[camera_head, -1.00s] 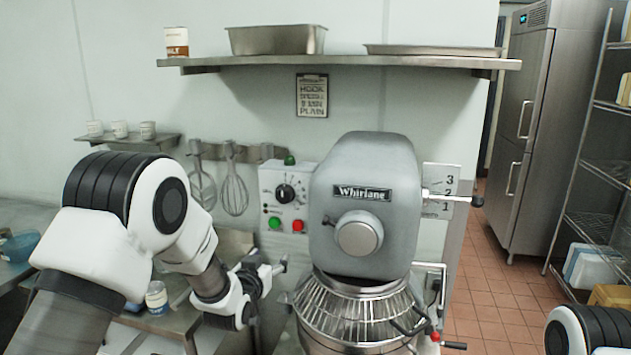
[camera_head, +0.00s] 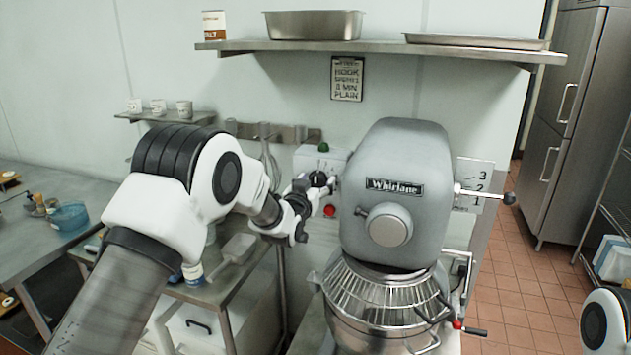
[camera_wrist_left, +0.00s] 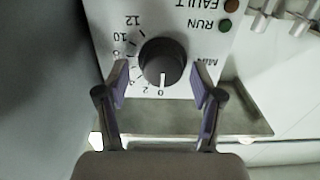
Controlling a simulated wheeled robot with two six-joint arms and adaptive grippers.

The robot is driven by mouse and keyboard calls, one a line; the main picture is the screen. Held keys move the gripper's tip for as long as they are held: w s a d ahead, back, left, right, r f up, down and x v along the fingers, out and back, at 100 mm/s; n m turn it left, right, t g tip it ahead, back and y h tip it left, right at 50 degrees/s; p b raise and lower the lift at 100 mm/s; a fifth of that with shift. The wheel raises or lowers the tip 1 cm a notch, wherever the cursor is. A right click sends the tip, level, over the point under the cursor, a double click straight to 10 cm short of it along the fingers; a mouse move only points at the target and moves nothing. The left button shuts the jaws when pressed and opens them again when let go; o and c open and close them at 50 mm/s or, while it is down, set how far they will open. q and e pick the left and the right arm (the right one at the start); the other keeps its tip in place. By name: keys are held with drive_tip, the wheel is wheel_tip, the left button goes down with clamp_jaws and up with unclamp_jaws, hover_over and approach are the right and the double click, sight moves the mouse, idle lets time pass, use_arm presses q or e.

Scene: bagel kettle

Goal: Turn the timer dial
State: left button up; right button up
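The timer dial (camera_wrist_left: 163,62) is a dark round knob on a white control panel (camera_wrist_left: 97,22), seen upside down in the left wrist view. Its white pointer line is at 0. My left gripper (camera_wrist_left: 161,88) is open, with one finger on each side of the knob and gaps to it. In the head view the left gripper (camera_head: 322,185) is at the panel (camera_head: 318,157), beside the grey mixer (camera_head: 395,165), and partly hides the dial. A red button (camera_head: 329,210) shows below the gripper. My right gripper is out of view; only part of my right arm shows at the lower right.
The mixer's bulky head and wire bowl guard (camera_head: 382,297) stand just right of the panel. A wall shelf (camera_head: 380,47) runs above. A steel table (camera_head: 222,284) is at the lower left, below my left arm.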

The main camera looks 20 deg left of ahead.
use_arm(q)
drive_tip(key=c, duration=0.5)
drive_tip(key=shift+a, duration=0.2)
drive_tip(key=c, duration=0.5)
